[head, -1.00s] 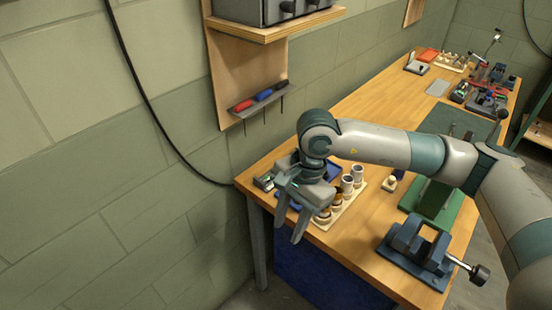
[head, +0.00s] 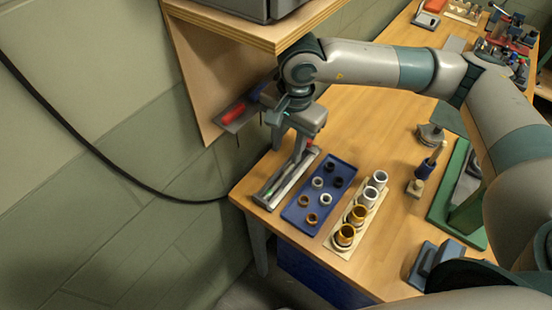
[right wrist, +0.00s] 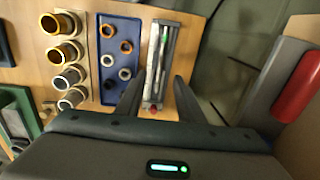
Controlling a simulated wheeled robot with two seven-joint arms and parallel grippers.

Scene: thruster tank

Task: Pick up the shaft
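A long grey holder (head: 272,200) lies at the left end of the bench, with a thin metallic rod, apparently the shaft (right wrist: 162,62), lying lengthwise in it. A small red piece shows at the holder's near end in the right wrist view. My right gripper (head: 290,143) is above the far end of the holder, fingers pointing down. In the right wrist view its two fingers (right wrist: 159,78) are apart, one on either side of the holder, with nothing gripped. Whether the fingertips touch anything cannot be told. My left gripper is not in view.
A blue tray (head: 300,213) with several small rings is beside the holder, then a pale rack (head: 343,247) with several cups. A wall shelf (head: 235,25) and a tool rack with a red handle (head: 232,114) are close to my right arm. Bare bench lies beyond the tray.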

